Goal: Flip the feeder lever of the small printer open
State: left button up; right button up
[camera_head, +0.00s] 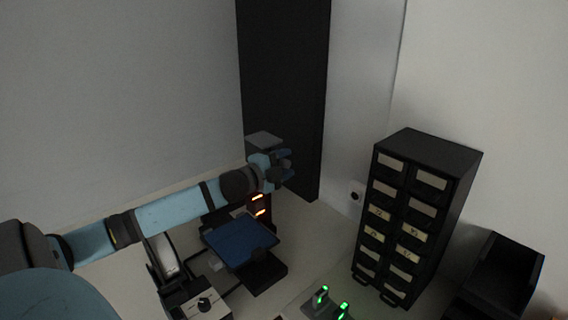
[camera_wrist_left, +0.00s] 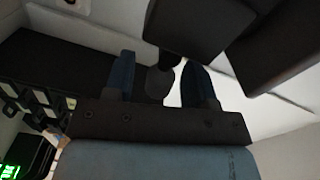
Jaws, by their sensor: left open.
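The small printer has a blue bed (camera_head: 238,241) on a dark base, a grey-topped dark upper part (camera_head: 263,139), and orange lit marks (camera_head: 258,205) below my wrist. My left gripper (camera_head: 285,164) is beside the printer's upper part, and its arm crosses in front of the printer. In the left wrist view the two blue fingers (camera_wrist_left: 159,72) are apart. A small dark rounded piece (camera_wrist_left: 159,82) shows between them, below a dark block (camera_wrist_left: 198,26); I cannot tell whether it is the feeder lever or whether a finger touches it. My right gripper is out of view.
A black drawer cabinet (camera_head: 418,205) stands to the right, with a black open bin (camera_head: 505,270) beside it. Green-lit devices (camera_head: 322,296) sit at the front. A white spool-like part (camera_head: 165,255) and a control box (camera_head: 203,304) are left of the bed.

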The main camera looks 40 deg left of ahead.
pick_arm(q)
jog(key=c, duration=0.9)
jog(key=r+n+p, duration=0.1)
jog(key=p, duration=0.1)
jog(key=shift+a+n+p, duration=0.1)
jog(key=shift+n+p, duration=0.25)
jog(key=shift+n, duration=0.35)
jog(key=shift+f, duration=0.15)
jog(key=o, duration=0.9)
jog(key=shift+s, duration=0.15)
